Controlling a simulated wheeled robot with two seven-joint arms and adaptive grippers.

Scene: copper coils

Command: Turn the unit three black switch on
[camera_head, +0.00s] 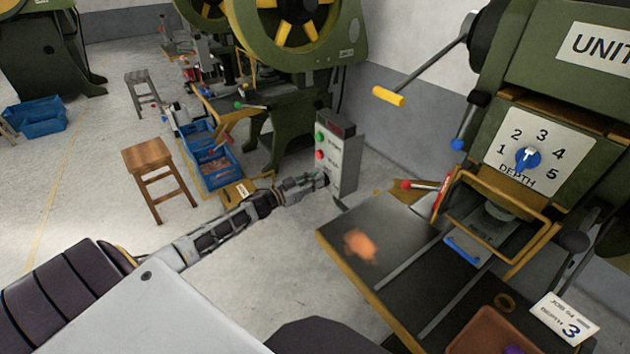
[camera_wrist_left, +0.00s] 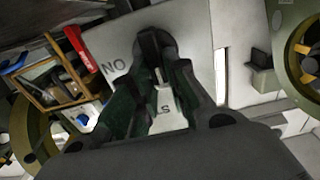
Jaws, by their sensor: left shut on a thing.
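A grey control box (camera_head: 347,165) stands on a post left of the right-hand green press. Its front has a green button (camera_head: 320,136) and a red button (camera_head: 320,155). My left gripper (camera_head: 322,181) reaches the lower part of that front, below the red button. In the left wrist view the fingers (camera_wrist_left: 158,48) are closed together against the pale panel (camera_wrist_left: 118,72), which bears partly covered lettering. The black switch is between the fingertips and almost wholly hidden by them, so its position cannot be told. My right gripper is out of view.
The green press (camera_head: 490,85) at the right carries a cut-off UNIT sign (camera_head: 600,45) and a blue depth dial (camera_head: 527,158). Its dark table (camera_head: 390,235) lies just right of the box. A wooden stool (camera_head: 150,160) and blue bins (camera_head: 215,170) stand left.

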